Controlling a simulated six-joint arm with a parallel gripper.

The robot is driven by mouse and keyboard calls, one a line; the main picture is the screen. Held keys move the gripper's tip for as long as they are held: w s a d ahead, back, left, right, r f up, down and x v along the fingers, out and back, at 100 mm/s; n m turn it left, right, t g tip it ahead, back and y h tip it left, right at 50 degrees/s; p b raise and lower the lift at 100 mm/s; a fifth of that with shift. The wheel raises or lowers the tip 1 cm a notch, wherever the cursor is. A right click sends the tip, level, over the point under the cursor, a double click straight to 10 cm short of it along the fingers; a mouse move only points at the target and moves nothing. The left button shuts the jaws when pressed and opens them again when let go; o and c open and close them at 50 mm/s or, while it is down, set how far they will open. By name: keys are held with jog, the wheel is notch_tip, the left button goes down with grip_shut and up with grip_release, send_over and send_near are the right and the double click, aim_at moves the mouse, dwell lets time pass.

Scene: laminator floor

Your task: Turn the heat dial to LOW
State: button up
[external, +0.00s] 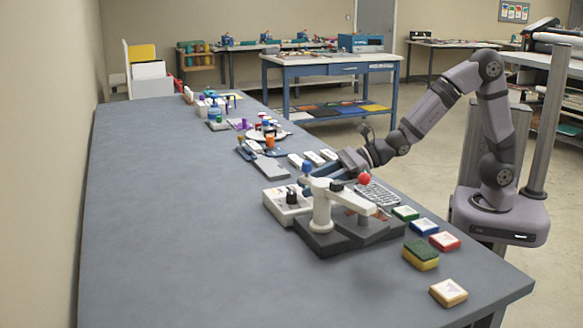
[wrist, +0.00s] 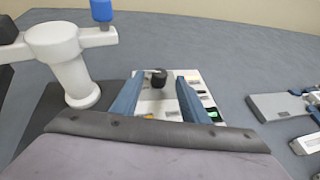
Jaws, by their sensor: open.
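The heat dial is a black knob (external: 291,195) on top of a white control box (external: 278,208) on the grey bench. In the wrist view the dial (wrist: 158,79) stands upright on the box (wrist: 150,105), between and beyond my two blue fingers. Small coloured marks line the box's right side; their labels and the dial's setting are too small to read. My gripper (external: 318,176) is open and empty, above and behind the box in the external view. Its fingers (wrist: 160,84) point toward the dial with a gap on each side; I cannot tell that they touch it.
A white-posted press (external: 321,207) on a dark base stands close beside the box, with a blue knob (wrist: 101,10) and a red ball (external: 364,178). A grey flat device (wrist: 275,106) lies to the right in the wrist view. The bench's left side is clear in the external view.

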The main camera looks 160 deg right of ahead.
jog(key=shift+v, duration=0.85)
jog(key=shift+d+r+p, duration=0.4)
jog(key=shift+p, duration=0.55)
jog(key=p, duration=0.2)
jog(key=d+n+p, duration=0.1)
jog(key=shift+s+d+r+p, duration=0.15)
jog(key=shift+d+r+p, duration=0.1)
jog(key=shift+r+p, duration=0.15)
jog(key=d+n+t+y+p, duration=0.1)
jog(key=p, duration=0.4)
jog(key=shift+s+d+p, duration=0.2)
jog(key=shift+p, duration=0.15)
jog(key=p, duration=0.2)
jog(key=n+t+y+p, duration=0.1)
jog(key=p, duration=0.2)
jog(key=shift+s+f, duration=0.15)
jog(key=shift+s, duration=0.15)
jog(key=p, duration=0.1)
jog(key=n+t+y+p, duration=0.1)
jog(key=p, duration=0.1)
jog(key=shift+s+a+f, duration=0.15)
jog(key=shift+a, duration=0.25)
jog(key=shift+s+a+f+t+y+p, duration=0.15)
jog(key=shift+a+f+t+y+p, duration=0.35)
jog(key=shift+p, duration=0.55)
jog(key=shift+a, duration=0.1)
